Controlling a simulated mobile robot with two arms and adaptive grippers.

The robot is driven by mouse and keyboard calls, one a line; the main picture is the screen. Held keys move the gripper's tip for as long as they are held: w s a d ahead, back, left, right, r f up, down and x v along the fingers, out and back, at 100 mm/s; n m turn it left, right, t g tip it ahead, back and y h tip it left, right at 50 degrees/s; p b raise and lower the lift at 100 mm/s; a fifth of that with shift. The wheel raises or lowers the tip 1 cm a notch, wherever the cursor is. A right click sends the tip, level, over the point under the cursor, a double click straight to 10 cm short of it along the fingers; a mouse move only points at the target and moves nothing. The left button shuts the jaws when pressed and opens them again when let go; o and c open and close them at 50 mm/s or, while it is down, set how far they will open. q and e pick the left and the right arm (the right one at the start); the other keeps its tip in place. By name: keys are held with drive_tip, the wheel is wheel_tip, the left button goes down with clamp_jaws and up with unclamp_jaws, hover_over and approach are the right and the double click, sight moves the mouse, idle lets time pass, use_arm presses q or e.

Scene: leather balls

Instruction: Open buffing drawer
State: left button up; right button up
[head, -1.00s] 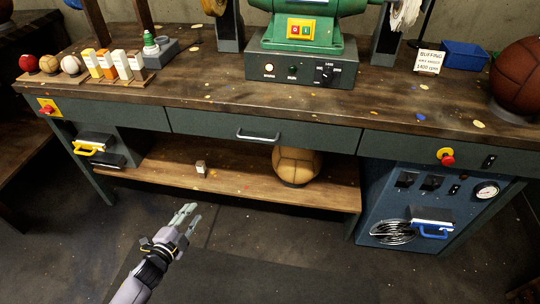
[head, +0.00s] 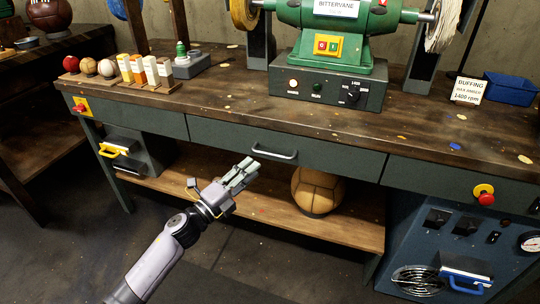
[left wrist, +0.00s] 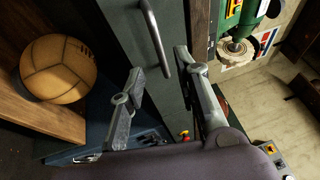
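The buffing drawer (head: 330,158) is the wide grey-green front under the middle of the bench. It is closed, flush with the bench front. Its bar handle (head: 274,153) is near the top centre; the handle also shows in the left wrist view (left wrist: 156,38). My left gripper (head: 250,170) is just below and left of the handle in the head view, apart from it. In the left wrist view its two fingers (left wrist: 160,68) are spread and empty, with the handle beyond their tips. My right gripper is not in view.
A bench grinder (head: 325,40) stands on the workbench (head: 225,95). A tan leather ball (head: 318,192) sits on the lower shelf (head: 275,205), below the drawer. A blue cabinet (head: 440,245) with a red stop button above is at the right. Open floor lies in front.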

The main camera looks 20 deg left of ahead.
sight(270, 154)
use_arm(q)
drive_tip(key=x, duration=0.8)
drive_tip(key=shift+w+d+b, duration=0.15)
drive_tip(key=shift+w+b, duration=0.15)
drive_tip(key=shift+c, duration=0.6)
clamp_jaws()
